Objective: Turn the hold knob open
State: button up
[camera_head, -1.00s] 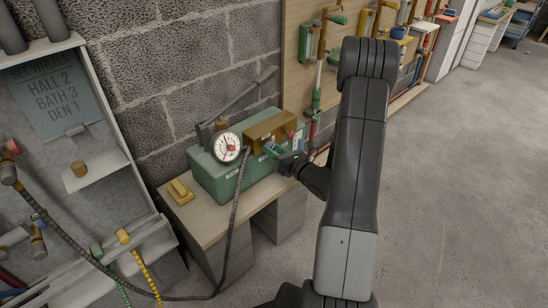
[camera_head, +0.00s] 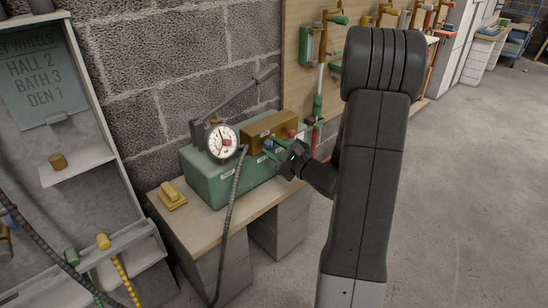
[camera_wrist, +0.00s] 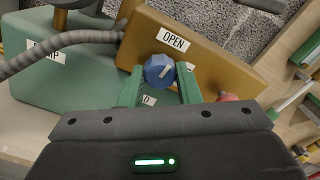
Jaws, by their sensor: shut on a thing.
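The blue hold knob (camera_wrist: 158,71) sits on the front of a brown block, below a white OPEN label (camera_wrist: 173,40). A pale pointer line on the knob slants toward the upper right in the wrist view. Part of another label below is hidden, with only a final letter showing. My gripper (camera_wrist: 159,80) has its green fingers on either side of the knob and is shut on it. In the head view my gripper (camera_head: 278,150) reaches the block's front from the right, and the knob (camera_head: 268,146) shows small between the fingers.
The brown block (camera_head: 262,128) stands on a green box (camera_head: 207,182) on a wooden bench. A round gauge (camera_head: 222,142) with a dark hose is left of it. A yellow block (camera_head: 172,195) lies at the left.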

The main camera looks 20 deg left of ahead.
jog(key=shift+f+n+b, duration=0.1)
jog(key=shift+n+b, duration=0.45)
jog(key=shift+n, duration=0.05)
jog(key=o, duration=1)
jog(key=p+v, duration=0.3)
jog(key=v, duration=1.1)
jog(key=shift+a, duration=0.1)
jog(key=b+x, duration=0.3)
jog(key=x, duration=1.1)
